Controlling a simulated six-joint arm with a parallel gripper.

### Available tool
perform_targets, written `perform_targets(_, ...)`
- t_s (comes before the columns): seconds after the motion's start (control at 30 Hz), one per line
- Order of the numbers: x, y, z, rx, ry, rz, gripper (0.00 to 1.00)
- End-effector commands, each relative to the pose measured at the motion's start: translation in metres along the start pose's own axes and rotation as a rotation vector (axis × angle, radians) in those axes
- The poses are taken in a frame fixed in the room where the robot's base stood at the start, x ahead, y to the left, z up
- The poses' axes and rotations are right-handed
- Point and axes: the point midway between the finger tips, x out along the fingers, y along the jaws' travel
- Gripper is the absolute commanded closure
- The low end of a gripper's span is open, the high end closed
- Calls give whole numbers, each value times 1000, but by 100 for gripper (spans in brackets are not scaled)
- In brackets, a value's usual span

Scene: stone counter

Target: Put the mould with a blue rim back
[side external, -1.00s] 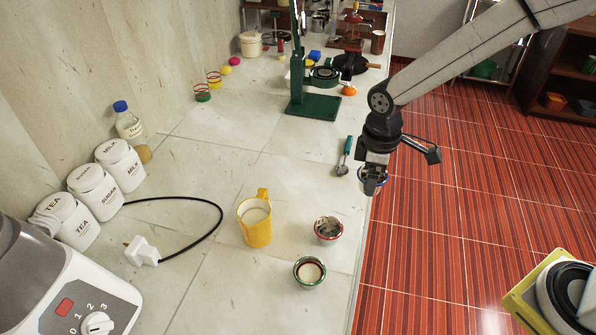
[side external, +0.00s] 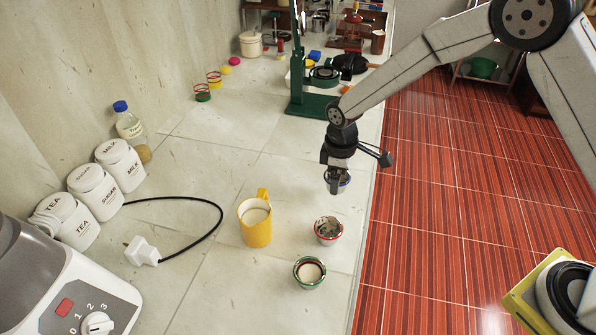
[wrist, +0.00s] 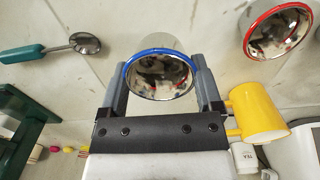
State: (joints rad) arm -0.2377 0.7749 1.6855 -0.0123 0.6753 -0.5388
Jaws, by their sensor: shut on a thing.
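The blue-rimmed mould (wrist: 162,76) is a shiny metal cup between the two fingers of my gripper (wrist: 162,85) in the wrist view. My gripper is shut on it. In the side view my gripper (side external: 337,184) holds the mould (side external: 345,180), mostly hidden behind the fingers, over the right part of the counter, beyond the red-rimmed mould (side external: 328,230). The red-rimmed mould also shows at the upper right of the wrist view (wrist: 277,30). A green-rimmed mould (side external: 310,272) stands nearer the camera.
A yellow mug (side external: 256,224) stands left of the red-rimmed mould. A green stand (side external: 312,105) is at the back. White canisters (side external: 97,192), a plug with black cord (side external: 141,251) and a grey appliance (side external: 60,285) are on the left. The spoon (wrist: 85,43) lies beside the held mould in the wrist view.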

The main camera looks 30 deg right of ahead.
Motion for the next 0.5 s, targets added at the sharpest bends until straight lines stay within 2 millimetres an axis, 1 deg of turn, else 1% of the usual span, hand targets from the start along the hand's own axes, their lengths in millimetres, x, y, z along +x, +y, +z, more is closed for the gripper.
perform_targets(0.2, 1, 1, -1, 0, 0, 0, 79)
perform_targets(0.33, 6, 3, -4, 0, 0, 0, 79)
perform_targets(0.5, 26, 3, -4, 0, -2, -1, 79)
